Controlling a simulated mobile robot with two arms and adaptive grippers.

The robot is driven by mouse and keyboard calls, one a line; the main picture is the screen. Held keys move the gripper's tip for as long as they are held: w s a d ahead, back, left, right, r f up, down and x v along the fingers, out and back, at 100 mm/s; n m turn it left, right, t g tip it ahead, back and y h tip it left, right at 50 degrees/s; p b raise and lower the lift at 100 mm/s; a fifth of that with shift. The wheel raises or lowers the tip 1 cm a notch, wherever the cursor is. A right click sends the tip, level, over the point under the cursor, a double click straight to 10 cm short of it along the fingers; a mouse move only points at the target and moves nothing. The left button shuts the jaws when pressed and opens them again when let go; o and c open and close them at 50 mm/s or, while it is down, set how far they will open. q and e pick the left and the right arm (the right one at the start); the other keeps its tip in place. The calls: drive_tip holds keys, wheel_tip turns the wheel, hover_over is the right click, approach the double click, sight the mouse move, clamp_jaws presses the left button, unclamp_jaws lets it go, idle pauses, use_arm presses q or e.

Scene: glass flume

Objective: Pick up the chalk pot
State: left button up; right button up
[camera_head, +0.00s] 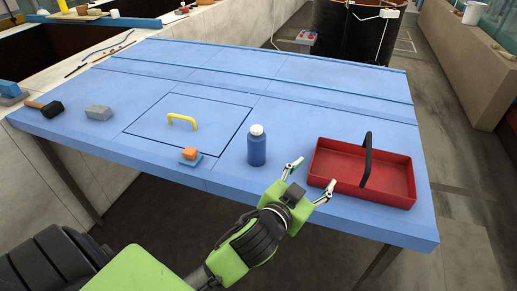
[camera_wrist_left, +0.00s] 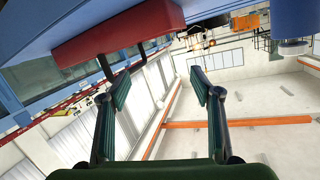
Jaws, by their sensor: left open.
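A blue pot with a white lid (camera_head: 257,150), the likeliest chalk pot, stands upright on the blue table (camera_head: 225,75) near its front edge. It shows upside down in the left wrist view (camera_wrist_left: 298,18), cut off at the top right. My left gripper (camera_head: 310,174) is open and empty, just right of the pot and in front of the red tray. Its two fingers are spread in the wrist view (camera_wrist_left: 160,88), with nothing between them. My right gripper is not in view.
The red tray (camera_head: 335,184) with a black handle is close right of the gripper. The table's back is clear.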

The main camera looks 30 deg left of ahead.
use_arm(q)
drive_tip(key=w+d+r+m+t+h, duration=0.1)
drive_tip(key=d+r+m+t+h, duration=0.1)
drive_tip(key=d+r+m+h, duration=0.65)
drive_tip(key=d+r+m+t+h, duration=0.1)
drive_tip(key=d+r+m+h, duration=0.35)
drive_tip(key=r, duration=0.75)
drive_tip(key=s+d+r+m+g+h, duration=0.2)
drive_tip(key=s+d+m+g+h, duration=0.2)
drive_tip(key=d+m+g+h, duration=0.4)
drive_tip(key=g+y, duration=0.8)
drive_tip(key=y, duration=1.7)
approach(256, 137)
drive_tip(key=p+x, duration=0.1)
drive_tip(key=x, duration=0.2)
drive_tip(key=w+p+x, duration=0.1)
drive_tip(key=x, duration=0.1)
drive_tip(key=shift+a+r+p, duration=0.1)
drive_tip(key=shift+a+p, duration=0.15)
drive_tip(key=shift+p, duration=0.1)
drive_tip(key=p+x, duration=0.3)
drive_tip(key=x, duration=0.2)
drive_tip(key=shift+s+d, duration=0.15)
drive_tip(key=shift+f, duration=0.4)
drive_tip(key=shift+y, duration=0.3)
drive_tip(key=c, duration=1.3)
